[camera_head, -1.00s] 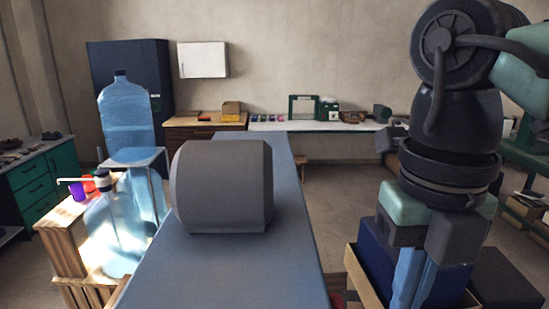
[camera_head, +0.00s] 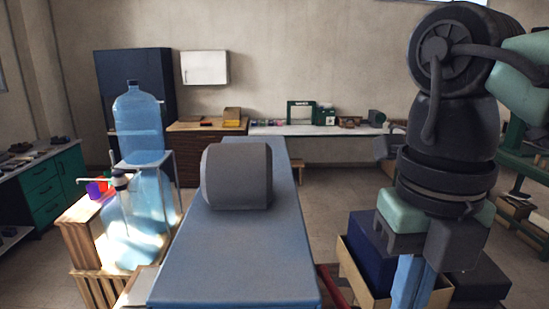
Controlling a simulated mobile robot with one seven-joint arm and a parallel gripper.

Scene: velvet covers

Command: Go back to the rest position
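My arm fills the right side of the camera_head view, with dark joints and teal and grey blocks. My gripper (camera_head: 418,282) appears to be at its lower end, where light-blue strips hang below the grey blocks. The fingertips are not clear, so I cannot tell whether it is open or shut, or whether the strips are its fingers or something held. It is to the right of a long blue-topped bench, in front of an open box in the picture.
The blue bench (camera_head: 235,265) runs ahead, with a grey rounded block (camera_head: 235,178) on it. Large water bottles (camera_head: 138,115) stand at left by a wooden crate (camera_head: 85,240). An open box (camera_head: 352,262) with dark blue contents stands at right. Floor (camera_head: 328,200) shows between bench and box.

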